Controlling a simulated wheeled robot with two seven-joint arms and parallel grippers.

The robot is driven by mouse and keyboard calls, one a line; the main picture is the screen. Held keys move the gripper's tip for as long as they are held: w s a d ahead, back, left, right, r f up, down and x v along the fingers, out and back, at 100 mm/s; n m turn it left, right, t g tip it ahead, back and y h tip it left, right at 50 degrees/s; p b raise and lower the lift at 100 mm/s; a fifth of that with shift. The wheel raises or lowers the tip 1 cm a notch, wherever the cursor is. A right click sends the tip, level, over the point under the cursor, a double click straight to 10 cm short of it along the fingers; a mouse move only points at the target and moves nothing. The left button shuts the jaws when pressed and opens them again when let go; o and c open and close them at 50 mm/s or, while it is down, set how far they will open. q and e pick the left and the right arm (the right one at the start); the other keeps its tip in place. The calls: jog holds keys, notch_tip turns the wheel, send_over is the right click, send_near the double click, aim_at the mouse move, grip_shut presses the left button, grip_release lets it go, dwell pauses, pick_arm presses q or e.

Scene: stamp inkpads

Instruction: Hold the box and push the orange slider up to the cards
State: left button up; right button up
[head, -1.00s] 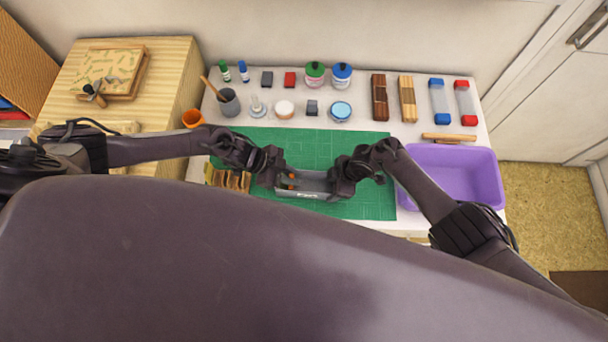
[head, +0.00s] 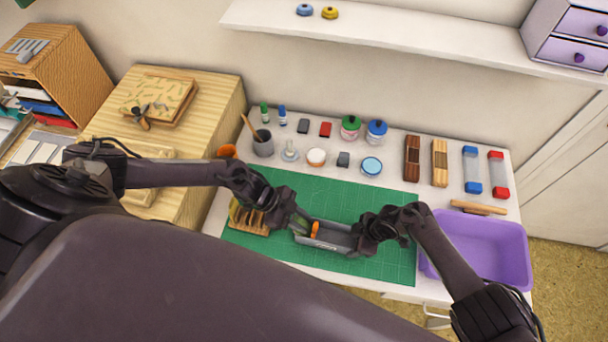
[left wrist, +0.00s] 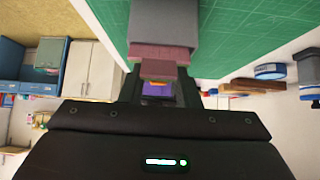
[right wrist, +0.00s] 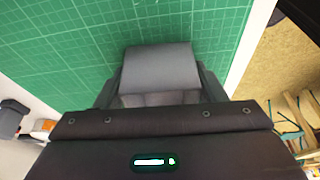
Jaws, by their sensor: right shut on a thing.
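The grey box (head: 322,244), an open long tray, is at the front of the green mat. The orange slider (head: 315,229) stands inside it, toward its left end. A small greenish patch (head: 300,223) shows beside the slider; I cannot tell whether it is the cards. My right gripper (head: 358,238) is shut on the box's right end, whose grey face fills the jaws in the right wrist view (right wrist: 158,68). My left gripper (head: 294,218) is at the box's left end. In the left wrist view the box (left wrist: 163,28) lies ahead of its fingers; their opening is unclear.
The green mat (head: 340,200) is clear behind the box. A wooden rack (head: 248,220) stands left of the left gripper. A purple tub (head: 480,245) is at right. Jars, stamps and inkpads line the back. A wooden stick (head: 478,207) lies near the tub.

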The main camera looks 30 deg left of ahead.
pick_arm(q)
jog(key=v, duration=1)
jog(key=shift+a+r, duration=0.25)
jog(key=c, duration=0.5)
jog(key=shift+d, duration=0.15)
grip_shut()
notch_tip(320, 180, up, 2)
jog(key=g+y, duration=0.1)
jog(key=y, duration=0.4)
send_over(315, 230)
jog(key=w+d, duration=0.1)
jog(key=d, duration=0.1)
jog(key=x, duration=0.9)
jog(key=shift+s+a+f, duration=0.1)
jog(key=shift+s+a, duration=0.1)
jog(key=shift+a, duration=0.8)
jog(key=shift+s+a+f, duration=0.1)
jog(key=shift+s+a, duration=0.1)
jog(key=shift+a, duration=0.8)
